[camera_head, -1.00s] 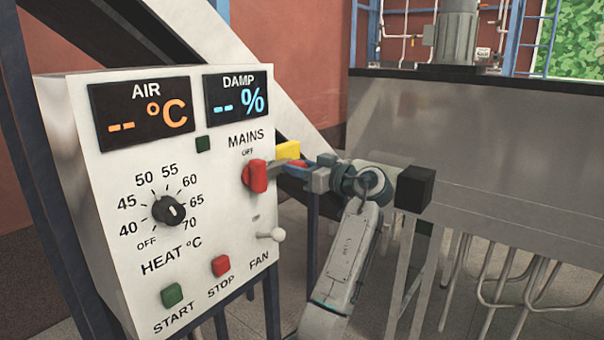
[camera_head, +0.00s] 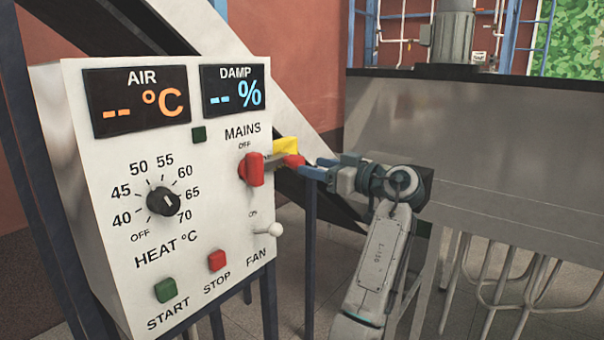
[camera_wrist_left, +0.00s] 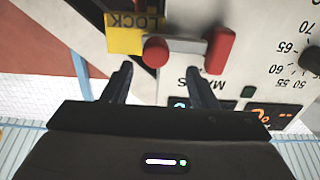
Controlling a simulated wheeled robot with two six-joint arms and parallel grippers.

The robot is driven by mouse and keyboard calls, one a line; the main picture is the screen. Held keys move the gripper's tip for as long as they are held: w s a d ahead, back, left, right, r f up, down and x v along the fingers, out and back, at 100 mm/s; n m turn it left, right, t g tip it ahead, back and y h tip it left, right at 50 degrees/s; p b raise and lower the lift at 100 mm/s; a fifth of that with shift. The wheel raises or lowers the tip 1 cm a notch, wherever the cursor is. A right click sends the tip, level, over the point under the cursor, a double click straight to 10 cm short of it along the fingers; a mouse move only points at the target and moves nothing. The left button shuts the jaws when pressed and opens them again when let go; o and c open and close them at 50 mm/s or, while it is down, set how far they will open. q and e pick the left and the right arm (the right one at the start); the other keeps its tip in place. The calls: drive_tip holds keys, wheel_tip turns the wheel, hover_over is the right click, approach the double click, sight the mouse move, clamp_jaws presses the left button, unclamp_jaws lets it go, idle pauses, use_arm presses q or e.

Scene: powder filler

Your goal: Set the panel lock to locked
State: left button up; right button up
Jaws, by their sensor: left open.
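A yellow plate (camera_head: 286,145) sticks out at the panel's right edge. It reads LOCK in the left wrist view (camera_wrist_left: 122,35), where the text is upside down. A red knob (camera_head: 293,160) sits beside it, also in the left wrist view (camera_wrist_left: 155,52). A grey bar (camera_wrist_left: 182,46) runs from the knob toward the red MAINS handle (camera_head: 253,170). My left gripper (camera_head: 314,168) is open and empty, just right of the knob. In the left wrist view its fingertips (camera_wrist_left: 158,70) lie either side of the knob's line, a little short of it. My right gripper is not in view.
The white panel (camera_head: 92,200) carries a HEAT dial (camera_head: 163,201), a green START button (camera_head: 166,290), a red STOP button (camera_head: 217,260) and a FAN toggle (camera_head: 269,230). A large grey metal tank (camera_head: 480,140) stands on the right.

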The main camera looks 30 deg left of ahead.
use_arm(q)
drive_tip(key=d+b, duration=0.1)
drive_tip(key=d, duration=0.3)
drive_tip(key=shift+s, duration=0.2)
